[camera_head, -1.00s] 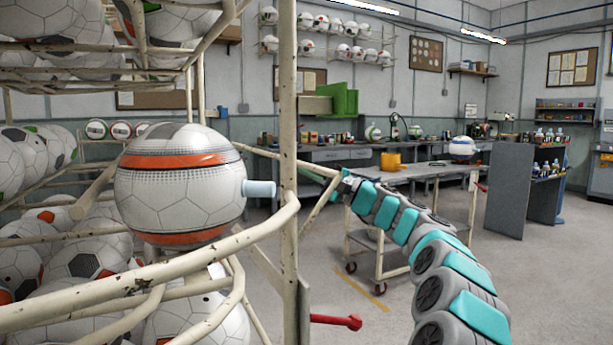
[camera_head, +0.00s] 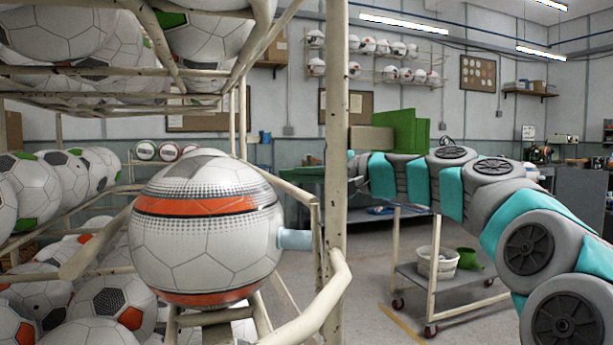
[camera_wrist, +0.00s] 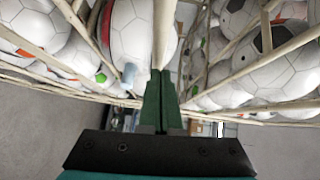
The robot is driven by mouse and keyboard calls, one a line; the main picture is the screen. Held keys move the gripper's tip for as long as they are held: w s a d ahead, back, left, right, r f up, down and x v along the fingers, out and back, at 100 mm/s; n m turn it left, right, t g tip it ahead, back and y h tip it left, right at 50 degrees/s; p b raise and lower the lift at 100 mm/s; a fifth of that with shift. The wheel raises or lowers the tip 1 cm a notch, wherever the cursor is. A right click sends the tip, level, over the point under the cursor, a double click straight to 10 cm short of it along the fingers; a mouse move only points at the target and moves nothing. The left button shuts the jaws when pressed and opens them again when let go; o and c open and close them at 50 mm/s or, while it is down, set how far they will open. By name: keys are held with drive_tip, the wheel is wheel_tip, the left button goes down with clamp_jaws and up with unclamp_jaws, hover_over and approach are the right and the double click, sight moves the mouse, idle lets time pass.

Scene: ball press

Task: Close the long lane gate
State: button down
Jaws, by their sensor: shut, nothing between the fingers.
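My gripper (camera_wrist: 161,75) shows in the wrist view with its two dark green fingers shut together and nothing between them. The fingertips point at a cream rack post (camera_wrist: 164,35); I cannot tell whether they touch it. A short light-blue peg (camera_wrist: 127,76) is left of the fingers, apart from them. In the head view the peg (camera_head: 294,239) sticks out sideways beside a white ball with orange bands (camera_head: 205,245), left of the cream post (camera_head: 336,120). The post partly hides the end of my arm. I cannot make out which part is the long lane gate.
Cream tube rails (camera_head: 312,318) and racks full of balls (camera_head: 55,190) crowd the left. A cart (camera_head: 420,285) with a white tub (camera_head: 437,262) and a green cup (camera_head: 468,258) stands behind my arm. Clear floor (camera_head: 370,320) lies right of the rack.

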drive_tip(key=shift+s+a, duration=0.15)
drive_tip(key=shift+a, duration=0.2)
idle(0.3)
drive_tip(key=shift+r, duration=0.1)
